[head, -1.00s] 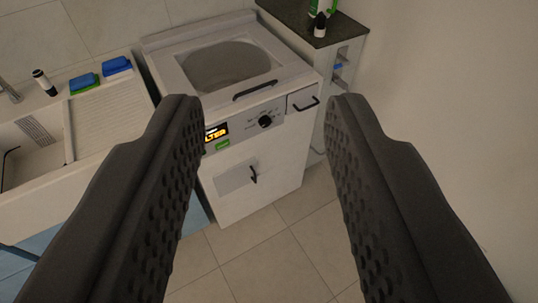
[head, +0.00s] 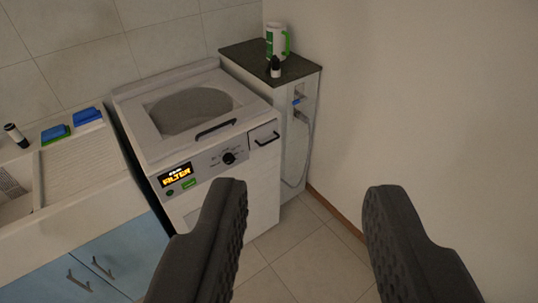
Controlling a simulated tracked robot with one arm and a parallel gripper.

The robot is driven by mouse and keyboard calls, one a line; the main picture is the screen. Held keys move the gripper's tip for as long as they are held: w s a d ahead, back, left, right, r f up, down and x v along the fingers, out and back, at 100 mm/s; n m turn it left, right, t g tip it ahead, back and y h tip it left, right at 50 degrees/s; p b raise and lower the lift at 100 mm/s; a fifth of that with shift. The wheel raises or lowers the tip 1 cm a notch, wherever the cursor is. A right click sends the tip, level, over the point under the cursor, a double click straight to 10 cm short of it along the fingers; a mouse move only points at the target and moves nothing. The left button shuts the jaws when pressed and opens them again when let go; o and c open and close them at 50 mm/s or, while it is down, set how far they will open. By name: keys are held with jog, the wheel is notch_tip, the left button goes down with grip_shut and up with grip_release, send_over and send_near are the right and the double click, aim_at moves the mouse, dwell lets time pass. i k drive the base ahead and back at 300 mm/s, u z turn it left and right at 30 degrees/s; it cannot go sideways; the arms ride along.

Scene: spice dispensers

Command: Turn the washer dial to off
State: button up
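The washer (head: 151,155) is a white top-loading machine with a grey round window in its lid, standing left of centre in the head view. Its black dial (head: 229,158) sits on the front panel, right of a lit display (head: 176,175) with orange text and a green button (head: 189,184). The dial's pointer setting is too small to read. My gripper (head: 305,190) is open and empty. Its left finger overlaps the lower washer front in the picture; its right finger is in front of the wall. The gripper appears apart from the dial, which is fully visible.
A sink counter (head: 85,190) with blue and green sponges (head: 87,116) stands left, above blue cabinets (head: 105,262). A dark-topped cabinet (head: 240,52) at right holds a white-green container (head: 276,42) and a small black-topped bottle (head: 275,67). Tiled floor (head: 315,265) is clear; a wall bounds the right.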

aim_at(229, 158)
jog(key=z, duration=0.35)
jog(key=i, duration=1.45)
jog(key=u, duration=0.55)
